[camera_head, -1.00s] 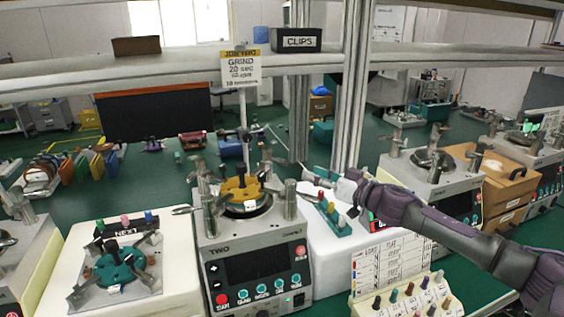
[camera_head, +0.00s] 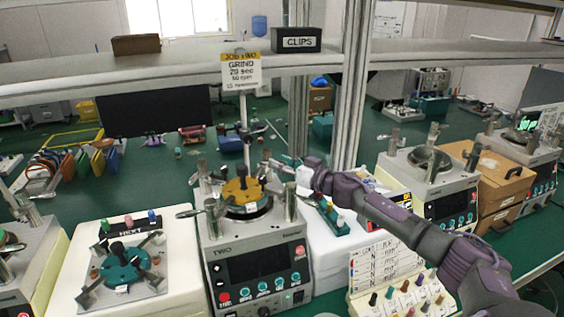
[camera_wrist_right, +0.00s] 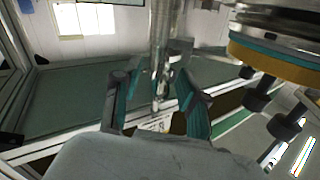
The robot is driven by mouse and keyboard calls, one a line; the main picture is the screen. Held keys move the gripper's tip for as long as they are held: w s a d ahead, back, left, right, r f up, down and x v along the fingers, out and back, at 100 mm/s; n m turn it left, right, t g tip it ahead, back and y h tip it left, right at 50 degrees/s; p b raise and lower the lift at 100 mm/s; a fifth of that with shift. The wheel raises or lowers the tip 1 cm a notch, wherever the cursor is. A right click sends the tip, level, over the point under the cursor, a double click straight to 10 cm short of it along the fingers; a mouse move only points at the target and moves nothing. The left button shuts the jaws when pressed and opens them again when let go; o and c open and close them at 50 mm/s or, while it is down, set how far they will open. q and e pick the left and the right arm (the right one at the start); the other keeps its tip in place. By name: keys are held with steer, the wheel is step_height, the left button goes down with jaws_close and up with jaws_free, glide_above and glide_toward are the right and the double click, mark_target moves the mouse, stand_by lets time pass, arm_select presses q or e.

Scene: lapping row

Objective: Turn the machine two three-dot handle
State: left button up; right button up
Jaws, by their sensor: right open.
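Machine two (camera_head: 222,252) is the grey unit marked TWO in the middle of the head view, with a yellow and teal plate (camera_head: 243,190) on top. Metal posts with lever handles stand around the plate; one front lever (camera_head: 189,213) points left. I cannot make out dots on any handle. My right gripper (camera_head: 277,165) is open at the machine's back right, close to a post there. In the right wrist view, a shiny metal post (camera_wrist_right: 162,50) shows between its spread teal-padded fingers (camera_wrist_right: 157,105); I cannot tell whether they touch. My left gripper is out of view.
A white block with a teal fixture (camera_head: 122,265) marked NEXT stands left of the machine. A peg rack (camera_head: 410,296) and a chart (camera_head: 376,262) are at right front. A shelf beam (camera_head: 180,78) and metal uprights (camera_head: 350,110) stand behind.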

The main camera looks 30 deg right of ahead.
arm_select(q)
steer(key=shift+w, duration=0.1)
arm_select(e)
steer(key=shift+c, duration=0.5)
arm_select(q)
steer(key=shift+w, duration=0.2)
arm_select(e)
jaws_close()
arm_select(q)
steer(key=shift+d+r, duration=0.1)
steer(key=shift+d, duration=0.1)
arm_select(e)
steer(key=shift+y, duration=0.3)
